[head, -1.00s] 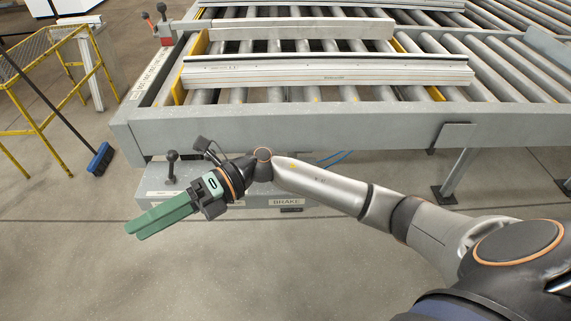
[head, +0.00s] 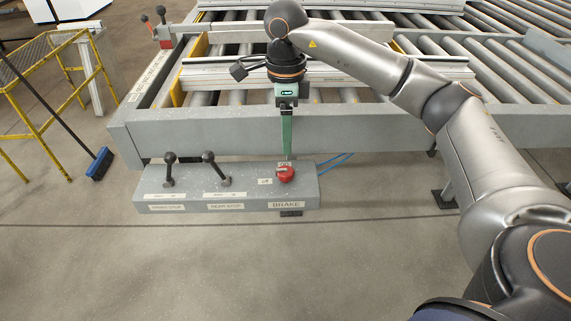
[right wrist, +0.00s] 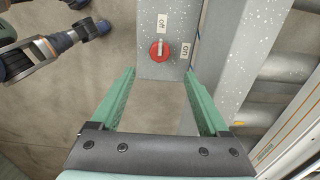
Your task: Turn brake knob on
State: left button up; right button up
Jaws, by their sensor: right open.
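The red brake knob (head: 286,174) sits on top of the grey control box at its right end, above a BRAKE label (head: 286,205). In the right wrist view the knob (right wrist: 159,50) has a light mark that appears in line with the "off" label (right wrist: 163,22). The "on" label (right wrist: 186,50) is to the knob's right. My right gripper (head: 287,155) points down just behind the knob in the head view. In the right wrist view its green fingers (right wrist: 160,74) are apart and empty, with the knob beyond their tips. My left gripper is not visible in the head view.
Two black ball-topped levers (head: 169,170) (head: 211,170) stand on the grey box (head: 245,197) left of the knob. The conveyor frame (head: 220,131) is close behind. Blue cables (head: 335,160) run at the box's right. The floor in front is clear.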

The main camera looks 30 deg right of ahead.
aim_at(286, 169)
notch_tip(286, 169, down, 10)
jog(key=shift+r, duration=0.1)
dwell(0.4)
grip_shut()
dwell(0.4)
